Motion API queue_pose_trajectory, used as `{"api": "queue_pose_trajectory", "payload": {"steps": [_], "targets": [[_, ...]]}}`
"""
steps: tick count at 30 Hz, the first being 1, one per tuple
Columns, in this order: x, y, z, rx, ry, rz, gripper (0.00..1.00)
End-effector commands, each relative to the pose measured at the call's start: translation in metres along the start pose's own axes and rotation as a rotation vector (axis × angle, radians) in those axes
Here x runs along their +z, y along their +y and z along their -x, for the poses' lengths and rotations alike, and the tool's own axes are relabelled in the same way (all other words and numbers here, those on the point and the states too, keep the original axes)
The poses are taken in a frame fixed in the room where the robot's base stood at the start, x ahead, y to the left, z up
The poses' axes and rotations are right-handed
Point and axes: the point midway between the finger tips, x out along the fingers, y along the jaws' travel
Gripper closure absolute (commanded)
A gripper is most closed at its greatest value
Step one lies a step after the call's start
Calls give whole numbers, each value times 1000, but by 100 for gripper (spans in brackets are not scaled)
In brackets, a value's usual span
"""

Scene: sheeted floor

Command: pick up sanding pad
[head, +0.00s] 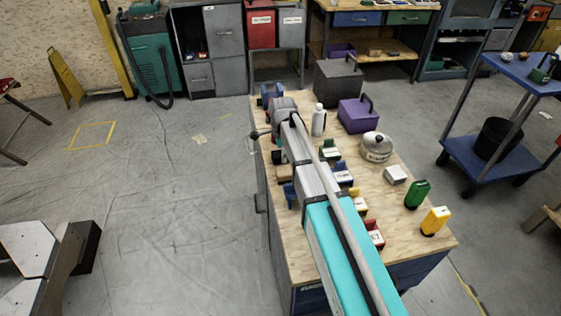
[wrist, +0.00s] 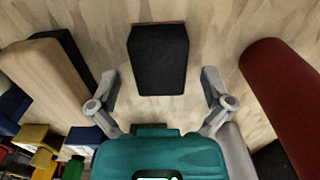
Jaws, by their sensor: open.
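A dark block with a black, rough-looking top and a brown edge, which looks like the sanding pad (wrist: 160,62), lies flat on the wooden tabletop in the upper middle of the wrist view. My gripper (wrist: 161,88) is open, with one finger on each side of the pad's near end. The fingers are apart from the pad, and nothing is between them in their grip. The height of the fingers above the tabletop is hard to tell. In the head view my arm reaches over the workbench (head: 406,217) and I cannot make out the pad there.
In the wrist view a wooden block with a black side (wrist: 48,82) lies left and a dark red cylinder (wrist: 282,95) right. Coloured bins (wrist: 38,140) are at lower left. A white bottle (head: 319,120), purple box (head: 357,116) and kettle (head: 376,148) stand on the bench.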

Motion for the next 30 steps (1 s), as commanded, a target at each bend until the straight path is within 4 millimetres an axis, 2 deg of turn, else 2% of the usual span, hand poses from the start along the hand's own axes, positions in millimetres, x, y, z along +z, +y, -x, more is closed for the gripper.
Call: {"api": "queue_pose_trajectory", "payload": {"steps": [1, 6, 25, 26, 30], "targets": [[0, 0, -7, 0, 0, 0, 0], [0, 0, -12, 0, 0, 0, 0], [0, 0, -12, 0, 0, 0, 0], [0, 0, -12, 0, 0, 0, 4], [0, 0, -12, 0, 0, 0, 30]]}}
